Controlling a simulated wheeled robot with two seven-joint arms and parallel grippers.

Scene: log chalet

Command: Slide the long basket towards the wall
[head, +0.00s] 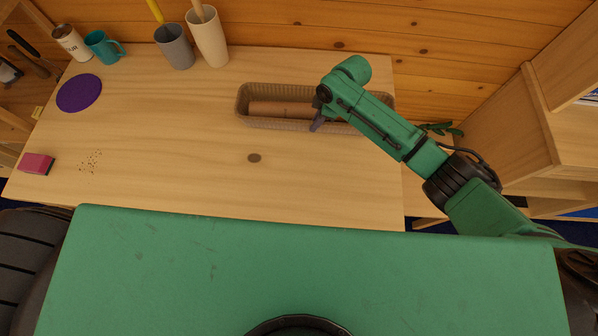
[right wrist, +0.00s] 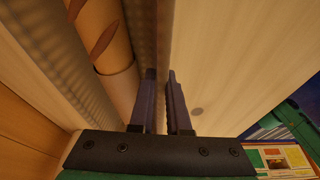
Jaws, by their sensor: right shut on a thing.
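The long basket (head: 243,104) is a beige woven tray lying lengthwise on the wooden table, near its back right part. It runs roughly along the log wall (head: 430,45), with a strip of bare table between them. A brown cylinder (head: 280,108) lies in it. My right gripper (head: 317,126) is at the basket's near long side, its arm covering the basket's right part. In the right wrist view the fingers (right wrist: 161,80) straddle the basket's near side wall (right wrist: 155,30), shut on it; the cylinder (right wrist: 110,40) shows beside them. My left gripper is out of view.
A grey cup (head: 175,50) and a cream vase (head: 208,42) stand at the back, left of the basket. A teal mug (head: 103,47), a can (head: 72,43), a purple disc (head: 79,93) and a red block (head: 36,163) are farther left. The table's front middle is clear.

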